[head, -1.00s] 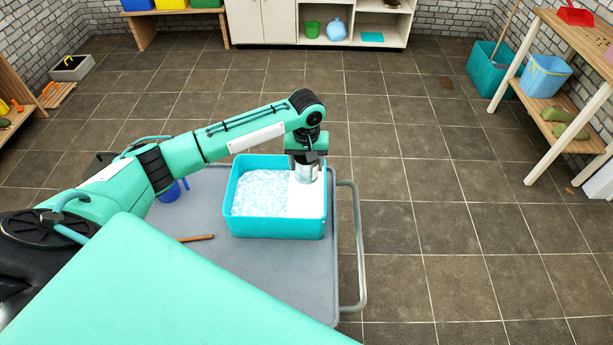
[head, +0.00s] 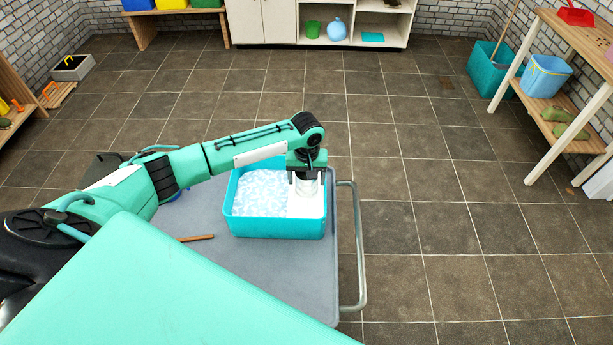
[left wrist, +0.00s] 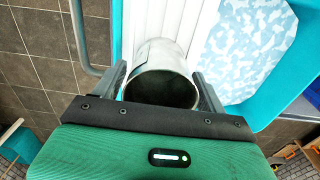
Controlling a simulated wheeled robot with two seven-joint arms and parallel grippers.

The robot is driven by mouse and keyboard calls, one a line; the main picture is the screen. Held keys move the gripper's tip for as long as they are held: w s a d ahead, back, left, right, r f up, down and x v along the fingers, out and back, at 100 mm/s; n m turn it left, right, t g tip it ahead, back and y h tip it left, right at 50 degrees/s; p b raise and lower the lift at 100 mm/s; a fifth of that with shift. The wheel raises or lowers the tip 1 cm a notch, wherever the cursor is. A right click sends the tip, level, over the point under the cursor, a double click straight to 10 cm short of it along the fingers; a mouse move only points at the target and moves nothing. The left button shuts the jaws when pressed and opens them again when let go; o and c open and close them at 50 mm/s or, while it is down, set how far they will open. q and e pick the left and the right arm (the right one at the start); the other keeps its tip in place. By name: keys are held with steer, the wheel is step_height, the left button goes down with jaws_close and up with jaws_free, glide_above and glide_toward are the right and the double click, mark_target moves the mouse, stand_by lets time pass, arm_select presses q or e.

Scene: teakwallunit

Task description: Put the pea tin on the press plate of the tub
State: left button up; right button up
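The pea tin (head: 309,188) is a bare silver-grey cylinder over the white press plate (head: 305,209) at the right side of the turquoise tub (head: 275,229). In the left wrist view the tin (left wrist: 160,58) stands with its far end against the white ribbed plate (left wrist: 150,12), seemingly resting on it. My left gripper (head: 308,177) is above the tin. Its fingers (left wrist: 160,75) are on both sides of the tin with narrow gaps showing, so it looks open around it. My right gripper is not in view.
The tub stands on a grey cart (head: 275,265) with a metal rail (head: 358,250) on its right. A brown stick (head: 196,238) lies on the cart. A blue item is partly hidden behind my arm. Pale blue patterned contents (head: 258,195) fill the tub's left part.

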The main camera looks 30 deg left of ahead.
arm_select(q)
steer(key=shift+o, duration=0.5)
step_height(320, 180, up, 12)
steer(key=shift+r, duration=0.15)
stand_by(0.6)
